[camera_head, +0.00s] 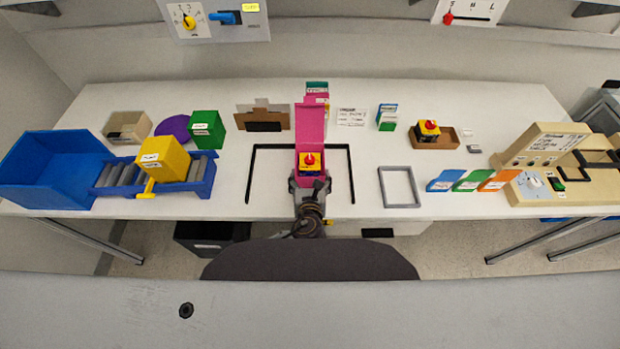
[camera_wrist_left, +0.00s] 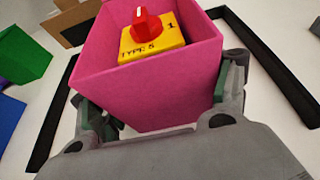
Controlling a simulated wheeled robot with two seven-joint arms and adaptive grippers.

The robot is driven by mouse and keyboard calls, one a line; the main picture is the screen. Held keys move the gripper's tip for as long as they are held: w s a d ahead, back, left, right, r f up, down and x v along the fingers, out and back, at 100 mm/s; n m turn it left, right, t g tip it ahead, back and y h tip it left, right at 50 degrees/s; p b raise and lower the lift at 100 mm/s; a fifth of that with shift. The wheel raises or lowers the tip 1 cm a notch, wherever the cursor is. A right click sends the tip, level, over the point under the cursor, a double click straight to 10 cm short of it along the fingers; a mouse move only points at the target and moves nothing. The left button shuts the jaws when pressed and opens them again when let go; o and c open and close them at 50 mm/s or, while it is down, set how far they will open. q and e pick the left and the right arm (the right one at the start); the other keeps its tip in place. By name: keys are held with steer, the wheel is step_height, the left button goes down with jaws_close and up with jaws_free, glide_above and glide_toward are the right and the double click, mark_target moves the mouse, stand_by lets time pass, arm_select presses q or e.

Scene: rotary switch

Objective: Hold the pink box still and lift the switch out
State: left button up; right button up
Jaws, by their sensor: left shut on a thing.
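The pink box (camera_head: 312,124) stands open within a black frame outline at the middle of the table. It also shows in the left wrist view (camera_wrist_left: 150,88), large and close. The switch (camera_head: 310,160), a yellow block with a red knob, sits inside the pink box; in the left wrist view its top (camera_wrist_left: 152,40) reads "TYPE: S" and "1". My left gripper (camera_head: 308,184) is at the near side of the box. Its fingers (camera_wrist_left: 165,108) are on either side of the box, shut on it. The right gripper is in neither view.
A grey frame (camera_head: 399,204) lies right of the box. A blue bin (camera_head: 45,168) and a yellow box (camera_head: 164,160) stand left.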

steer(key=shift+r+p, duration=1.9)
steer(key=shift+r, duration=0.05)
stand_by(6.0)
